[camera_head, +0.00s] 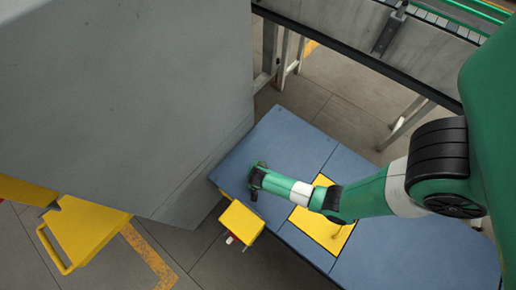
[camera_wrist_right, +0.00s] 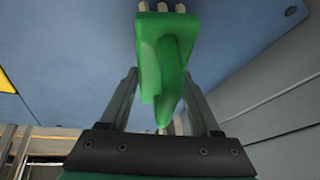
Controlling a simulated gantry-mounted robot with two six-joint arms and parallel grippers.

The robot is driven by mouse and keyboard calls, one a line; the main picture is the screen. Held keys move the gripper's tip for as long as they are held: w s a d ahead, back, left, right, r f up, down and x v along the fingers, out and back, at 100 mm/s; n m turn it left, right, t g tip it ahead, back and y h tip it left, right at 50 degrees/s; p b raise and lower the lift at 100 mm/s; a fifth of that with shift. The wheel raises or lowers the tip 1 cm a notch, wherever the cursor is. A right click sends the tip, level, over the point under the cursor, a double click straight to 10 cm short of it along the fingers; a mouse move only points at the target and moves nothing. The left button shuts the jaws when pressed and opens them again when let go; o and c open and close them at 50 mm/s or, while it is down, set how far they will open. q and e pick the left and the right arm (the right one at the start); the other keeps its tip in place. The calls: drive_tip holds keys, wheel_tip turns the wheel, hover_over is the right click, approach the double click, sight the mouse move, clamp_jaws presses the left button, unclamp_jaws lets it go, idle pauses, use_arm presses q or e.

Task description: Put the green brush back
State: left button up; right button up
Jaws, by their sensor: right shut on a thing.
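In the right wrist view the green brush (camera_wrist_right: 163,50), with a thick curved handle and pale bristle tufts at its far end, sits between the fingers of my right gripper (camera_wrist_right: 161,85), which is shut on it. A blue surface lies behind the brush. In the head view my right gripper (camera_head: 256,180) is at the left end of the blue table (camera_head: 285,137). The brush is too small there to make out clearly. My left gripper is not in view.
A yellow box (camera_head: 241,222) is beside the table's left edge, close to the right gripper. A large grey block (camera_head: 130,90) stands to the left. A yellow square panel (camera_head: 325,229) lies in the tabletop under my right arm. A yellow handled part (camera_head: 88,232) is at lower left.

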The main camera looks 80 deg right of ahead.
drive_tip(key=shift+f, duration=0.85)
drive_tip(key=shift+r, duration=0.2)
drive_tip(key=o, duration=1.5)
drive_tip(key=shift+f, duration=0.15)
drive_tip(key=shift+c, duration=0.2)
use_arm(q)
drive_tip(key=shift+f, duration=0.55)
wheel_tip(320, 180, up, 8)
drive_tip(key=p, duration=0.8)
use_arm(e)
drive_tip(key=v, duration=1.2)
